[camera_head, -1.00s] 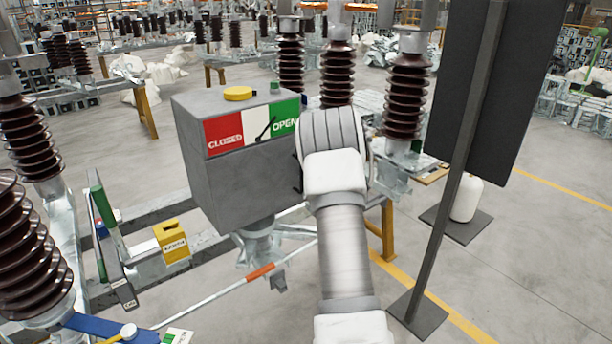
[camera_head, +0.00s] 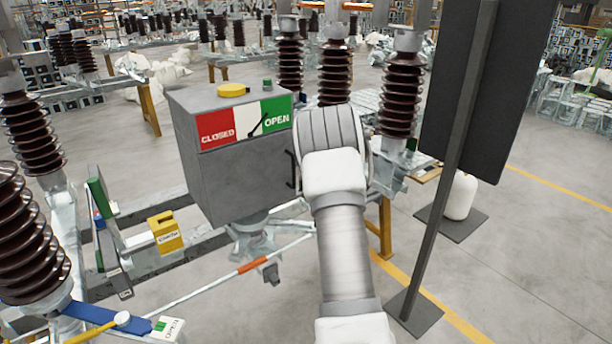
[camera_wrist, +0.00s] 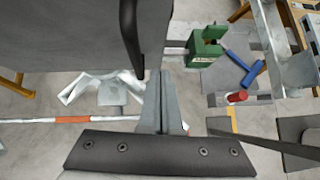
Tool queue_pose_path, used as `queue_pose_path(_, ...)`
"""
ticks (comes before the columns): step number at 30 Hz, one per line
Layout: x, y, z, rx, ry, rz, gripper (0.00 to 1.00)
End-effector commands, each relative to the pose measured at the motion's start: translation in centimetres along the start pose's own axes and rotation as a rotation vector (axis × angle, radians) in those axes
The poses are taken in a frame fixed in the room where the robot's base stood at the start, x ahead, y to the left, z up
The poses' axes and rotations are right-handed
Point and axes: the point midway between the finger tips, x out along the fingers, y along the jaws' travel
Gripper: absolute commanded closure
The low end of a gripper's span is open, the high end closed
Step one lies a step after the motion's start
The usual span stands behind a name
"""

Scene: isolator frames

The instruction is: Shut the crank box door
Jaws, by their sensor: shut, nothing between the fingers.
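The crank box (camera_head: 235,185) is a grey box with a red, white and green CLOSED/OPEN panel (camera_head: 245,121) above its front. Its front door shows a black handle (camera_head: 291,169) at the right edge and looks flush or nearly so; a small gap cannot be ruled out. My arm covers the area just right of the box, and my gripper is hidden there in the head view. In the wrist view my gripper (camera_wrist: 160,76) is shut and empty. Its tips are beside the lower end of the black handle (camera_wrist: 132,40); contact cannot be told. The grey box surface (camera_wrist: 60,35) fills the upper left.
A dark board on a post (camera_head: 440,190) stands close to the right of my arm. Brown insulators (camera_head: 401,95) stand behind and at the left (camera_head: 28,240). A rod with an orange band (camera_head: 252,265) runs below the box. A yellow block (camera_head: 166,232) sits left.

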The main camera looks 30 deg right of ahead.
Motion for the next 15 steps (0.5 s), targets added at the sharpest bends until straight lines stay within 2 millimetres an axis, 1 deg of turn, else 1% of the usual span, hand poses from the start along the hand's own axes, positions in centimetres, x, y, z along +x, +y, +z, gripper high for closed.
queue_pose_path(1, 0.0, 0.1, 0.0, 0.0, 0.0, 0.0, 1.0)
queue_pose_path(2, -0.4, 0.1, 0.1, -0.001, -0.001, -0.001, 1.0)
queue_pose_path(3, -1.4, -0.1, 0.1, 0.0, -0.002, -0.003, 1.0)
queue_pose_path(9, -5.4, -0.3, 0.0, 0.001, -0.002, -0.002, 1.0)
queue_pose_path(12, -7.2, -0.5, 0.0, 0.0, -0.001, -0.001, 1.0)
queue_pose_path(15, -8.6, -0.6, 0.0, 0.0, -0.001, -0.002, 1.0)
